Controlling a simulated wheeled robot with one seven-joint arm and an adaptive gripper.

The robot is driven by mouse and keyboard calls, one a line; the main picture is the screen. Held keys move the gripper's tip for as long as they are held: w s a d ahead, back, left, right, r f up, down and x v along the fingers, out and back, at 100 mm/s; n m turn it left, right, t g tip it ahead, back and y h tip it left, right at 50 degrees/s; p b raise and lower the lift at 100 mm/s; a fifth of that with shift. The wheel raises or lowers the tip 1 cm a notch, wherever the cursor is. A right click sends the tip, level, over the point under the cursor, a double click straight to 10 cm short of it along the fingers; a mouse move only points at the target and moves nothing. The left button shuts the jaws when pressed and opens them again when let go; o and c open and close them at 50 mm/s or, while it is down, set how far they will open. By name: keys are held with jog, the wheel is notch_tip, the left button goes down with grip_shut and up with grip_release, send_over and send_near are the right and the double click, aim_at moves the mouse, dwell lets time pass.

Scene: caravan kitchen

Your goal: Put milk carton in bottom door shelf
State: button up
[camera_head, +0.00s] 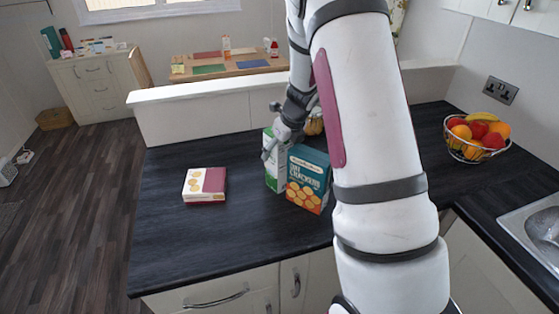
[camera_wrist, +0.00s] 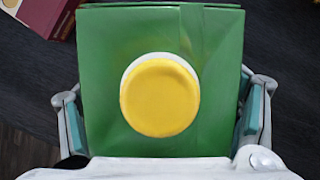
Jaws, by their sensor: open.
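The milk carton (camera_head: 273,163) is green and white and stands upright on the dark counter, partly hidden behind a cracker box and my gripper. In the wrist view its green top with a round yellow cap (camera_wrist: 160,95) fills the middle. My gripper (camera_head: 273,146) is at the upper part of the carton. In the wrist view its fingers (camera_wrist: 160,118) are open, one on each side of the carton, with the carton between them. I cannot tell whether either finger touches it. No fridge or door shelf shows in either view.
A teal cracker box (camera_head: 308,180) stands close at the carton's right. A red and cream box (camera_head: 204,185) lies to the left on the counter (camera_head: 220,235). A wire fruit bowl (camera_head: 477,137) and a sink (camera_head: 535,235) are at the right. The counter's front left is clear.

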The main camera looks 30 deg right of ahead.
jog(key=c, duration=1.8)
jog(key=shift+r, duration=0.1)
